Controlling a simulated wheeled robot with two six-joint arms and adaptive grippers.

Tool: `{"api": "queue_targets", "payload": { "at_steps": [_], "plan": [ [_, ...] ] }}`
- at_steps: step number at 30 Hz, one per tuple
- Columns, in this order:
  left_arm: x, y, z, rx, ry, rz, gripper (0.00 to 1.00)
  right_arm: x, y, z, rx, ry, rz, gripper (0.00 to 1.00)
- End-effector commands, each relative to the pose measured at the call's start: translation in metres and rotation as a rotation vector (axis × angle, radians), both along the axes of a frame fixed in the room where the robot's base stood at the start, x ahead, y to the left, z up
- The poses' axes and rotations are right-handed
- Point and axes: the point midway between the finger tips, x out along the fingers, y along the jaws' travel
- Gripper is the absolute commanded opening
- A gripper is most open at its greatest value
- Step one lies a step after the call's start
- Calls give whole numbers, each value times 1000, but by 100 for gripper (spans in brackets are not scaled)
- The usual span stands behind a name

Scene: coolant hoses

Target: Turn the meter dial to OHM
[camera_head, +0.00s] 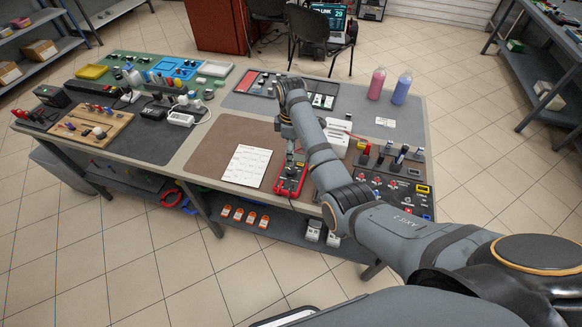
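The red multimeter (280,186) lies near the front edge of the table, with a dark face. Its dial is too small and partly covered, so I cannot read which position it points to. My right arm comes in from the right and bends down over the table. My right gripper (290,148) points down at the upper part of the meter. I cannot tell whether it touches the dial, or whether its fingers are open or shut. My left gripper is not in view.
A white printed sheet (247,165) lies left of the meter on a brown mat (212,150). A panel with levers and switches (420,187) is on the right. Pink (376,84) and blue (401,89) bottles stand at the back. Tools and trays crowd the table's left side.

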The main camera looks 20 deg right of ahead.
Motion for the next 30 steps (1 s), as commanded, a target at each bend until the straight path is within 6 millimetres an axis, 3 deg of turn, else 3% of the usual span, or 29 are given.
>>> {"api": "queue_targets", "payload": {
  "at_steps": [6, 12, 23, 30],
  "plan": [
    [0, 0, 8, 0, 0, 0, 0, -3, 0, -47, 0, 4, -1, 57],
    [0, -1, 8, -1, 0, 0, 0, -4, 1, -78, -1, 0, -2, 57],
    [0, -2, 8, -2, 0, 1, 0, -4, 1, -86, -1, -1, -3, 57],
    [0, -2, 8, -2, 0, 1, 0, -4, 1, -86, -1, -1, -3, 25]
  ]
}}
